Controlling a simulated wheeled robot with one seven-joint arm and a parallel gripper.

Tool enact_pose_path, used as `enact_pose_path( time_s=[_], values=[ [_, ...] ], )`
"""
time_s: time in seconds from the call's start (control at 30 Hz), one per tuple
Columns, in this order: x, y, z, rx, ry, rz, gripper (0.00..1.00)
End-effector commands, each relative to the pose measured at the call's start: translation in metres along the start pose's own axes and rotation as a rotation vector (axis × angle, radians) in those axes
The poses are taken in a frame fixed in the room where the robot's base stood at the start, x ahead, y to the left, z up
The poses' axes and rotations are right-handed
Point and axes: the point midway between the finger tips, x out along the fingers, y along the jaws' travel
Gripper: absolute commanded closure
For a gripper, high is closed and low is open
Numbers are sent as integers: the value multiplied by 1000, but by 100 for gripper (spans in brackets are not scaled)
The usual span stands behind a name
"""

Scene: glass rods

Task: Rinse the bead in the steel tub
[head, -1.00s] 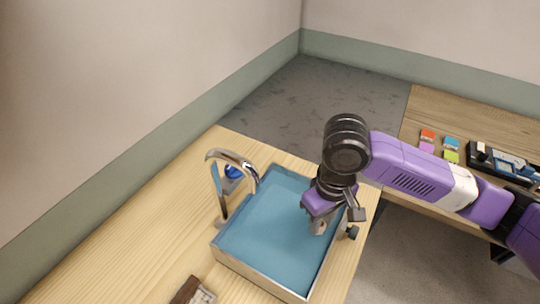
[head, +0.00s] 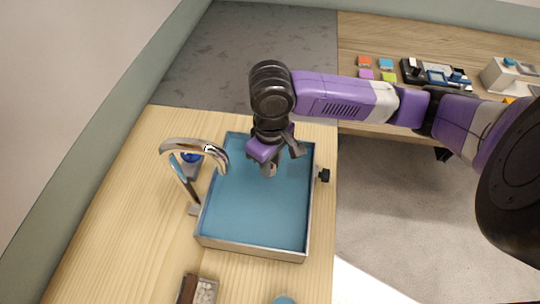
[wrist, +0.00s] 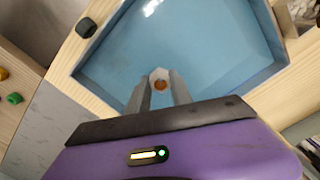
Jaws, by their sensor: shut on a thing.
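The steel tub (head: 250,251) stands on a light wooden counter, a thin-rimmed rectangular basin with a blue inside. Its blue floor (wrist: 215,40) fills much of the wrist view. My gripper (head: 268,169) points down over the far half of the tub, inside its rim. In the wrist view my gripper (wrist: 160,92) has its two grey fingers closed around a small pale piece with an amber-brown middle, which looks like the bead (wrist: 160,85). Its lower part is hidden, and I cannot tell whether it touches the tub floor or any water.
A chrome tap (head: 205,148) arches at the tub's left, with a blue item (head: 190,157) behind it. A black knob (head: 324,175) sits at the tub's right side. A box of pale pebbles (head: 205,291) stands in front. Another table (head: 425,40) with coloured blocks lies behind right.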

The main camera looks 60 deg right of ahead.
Motion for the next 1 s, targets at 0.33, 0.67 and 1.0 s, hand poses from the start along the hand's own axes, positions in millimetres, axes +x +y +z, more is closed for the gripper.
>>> enact_pose_path(
  time_s=[0.33, 0.67, 1.0],
  values=[
    [38, 0, 0, 2, -1, -1, 100],
    [74, 0, 0, 1, -1, 0, 100],
    [99, 0, 0, 1, 0, 1, 100]
  ],
)
